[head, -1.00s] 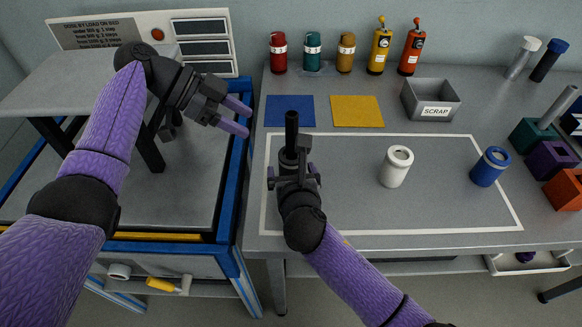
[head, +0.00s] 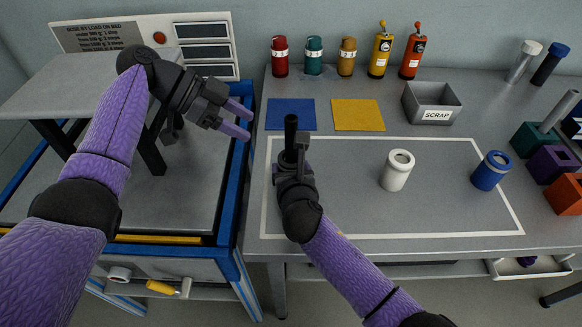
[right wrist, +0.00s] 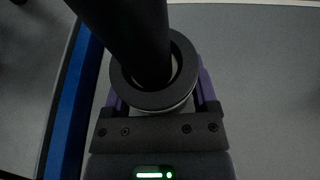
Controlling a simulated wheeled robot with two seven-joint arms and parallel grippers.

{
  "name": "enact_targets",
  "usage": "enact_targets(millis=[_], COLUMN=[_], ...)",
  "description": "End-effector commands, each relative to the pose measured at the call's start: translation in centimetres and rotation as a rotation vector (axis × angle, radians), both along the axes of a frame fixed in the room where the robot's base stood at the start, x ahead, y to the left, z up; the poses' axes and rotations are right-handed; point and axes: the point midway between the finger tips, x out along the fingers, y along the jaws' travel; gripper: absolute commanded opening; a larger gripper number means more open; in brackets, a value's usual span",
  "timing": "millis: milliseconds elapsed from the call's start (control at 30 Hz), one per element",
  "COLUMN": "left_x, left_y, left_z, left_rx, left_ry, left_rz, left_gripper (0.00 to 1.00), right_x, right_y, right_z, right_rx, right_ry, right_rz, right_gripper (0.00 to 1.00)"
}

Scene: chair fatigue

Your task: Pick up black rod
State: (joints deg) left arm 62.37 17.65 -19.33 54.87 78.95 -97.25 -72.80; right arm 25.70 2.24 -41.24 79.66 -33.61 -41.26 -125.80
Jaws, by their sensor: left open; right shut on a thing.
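The black rod (head: 291,130) stands upright at my right gripper (head: 292,165), over the left part of the white-outlined area. In the right wrist view the rod (right wrist: 130,40) rises out of a dark ring (right wrist: 125,88) with a pale side below its rim. The purple fingers of my right gripper (right wrist: 155,95) are shut around this ring. The lower end of the rod is hidden inside it, and I cannot tell whether its bottom touches the table. My left gripper (head: 240,119) is open and empty, above the right edge of the blue-framed machine.
A white cylinder (head: 396,176) and a blue cylinder (head: 489,174) stand to the right. Blue (head: 290,114) and yellow (head: 358,115) mats and a scrap bin (head: 431,106) lie behind. Coloured blocks (head: 562,195) line the right edge.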

Motion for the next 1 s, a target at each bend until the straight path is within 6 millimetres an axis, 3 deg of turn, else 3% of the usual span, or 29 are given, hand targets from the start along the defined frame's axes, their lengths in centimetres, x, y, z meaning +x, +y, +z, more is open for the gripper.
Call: enact_targets(millis=[100, 167, 233, 400, 467, 600, 800, 867, 1000], left_x=[0.0, 0.0, 0.0, -0.7, -1.6, -4.7, -8.0, -7.9, -5.8], left_y=[0.0, 0.0, 0.2, 1.4, 1.7, 1.6, 0.6, 0.0, -2.3], left_z=[0.0, -0.1, -0.8, -4.5, -5.0, -4.4, -2.1, -2.0, -2.9], left_rx=[0.0, 0.001, 0.009, 0.016, -0.011, -0.13, -0.283, -0.302, -0.313], left_ry=[0.0, 0.0, 0.0, -0.027, -0.049, -0.099, -0.125, -0.126, -0.124], left_rz=[0.0, 0.005, 0.048, 0.364, 0.485, 0.682, 0.773, 0.78, 0.782], left_gripper=[0.59, 0.72, 0.74, 0.74, 0.74, 0.74, 0.74, 0.74, 0.74], right_x=[0.0, 0.0, 0.0, 0.0, 0.0, 0.0, 0.0, 0.0, 0.0], right_y=[0.0, 0.0, 0.0, 0.0, 0.0, 0.0, 0.0, 0.0, 0.0], right_z=[0.0, 0.0, 0.0, 0.0, 0.0, 0.0, 0.0, 0.0, 0.0], right_rx=[0.0, 0.0, 0.0, 0.0, 0.0, 0.0, 0.0, 0.0, 0.0], right_ry=[0.0, 0.0, 0.0, 0.0, 0.0, 0.0, 0.0, 0.0, -0.001], right_rz=[0.0, 0.0, 0.0, 0.0, 0.0, 0.0, 0.0, 0.0, 0.0], right_gripper=[0.13, 0.13, 0.13, 0.13, 0.13, 0.13, 0.13, 0.13, 0.13])
